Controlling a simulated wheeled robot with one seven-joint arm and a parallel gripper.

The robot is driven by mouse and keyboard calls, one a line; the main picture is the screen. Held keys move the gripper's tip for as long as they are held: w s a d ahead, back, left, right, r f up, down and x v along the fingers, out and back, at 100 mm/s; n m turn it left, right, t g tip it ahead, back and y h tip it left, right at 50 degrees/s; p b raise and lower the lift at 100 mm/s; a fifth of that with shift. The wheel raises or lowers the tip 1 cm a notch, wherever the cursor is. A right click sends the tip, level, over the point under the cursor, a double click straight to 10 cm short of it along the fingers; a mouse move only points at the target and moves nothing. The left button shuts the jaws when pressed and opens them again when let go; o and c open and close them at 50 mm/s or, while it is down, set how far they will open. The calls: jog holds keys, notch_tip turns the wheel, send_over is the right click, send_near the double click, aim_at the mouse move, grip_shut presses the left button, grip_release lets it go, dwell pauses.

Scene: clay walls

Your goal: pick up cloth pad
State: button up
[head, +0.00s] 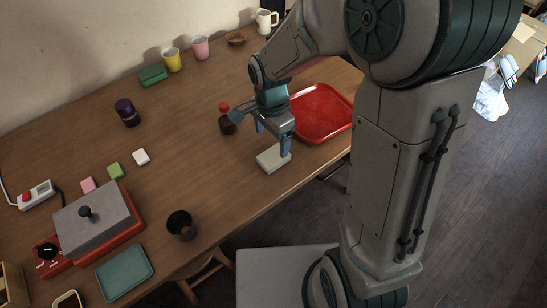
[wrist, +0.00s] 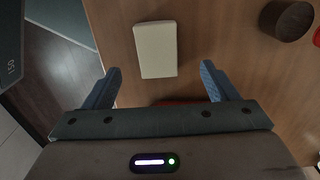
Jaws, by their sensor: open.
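The cloth pad appears to be the cream rectangular block (head: 270,160) lying flat on the wooden table near its front edge. It also shows in the wrist view as a pale rectangle (wrist: 155,50) ahead of and between the fingers. My gripper (head: 272,140) is open and empty, with blue fingers, just above the pad. In the wrist view my gripper (wrist: 160,68) has its fingers spread on either side of the pad's line, wider apart than the pad. I see no contact with the pad; the exact height is hard to tell.
A red tray (head: 322,114) lies right of the pad. A dark cup (head: 181,225) stands front left, near a grey-lidded red device (head: 95,222). The table left of the pad is clear.

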aim_at(273, 156)
jog(key=f, duration=0.7)
jog(key=shift+s+d, duration=0.1)
jog(key=shift+d, duration=0.1)
jog(key=c, duration=1.1)
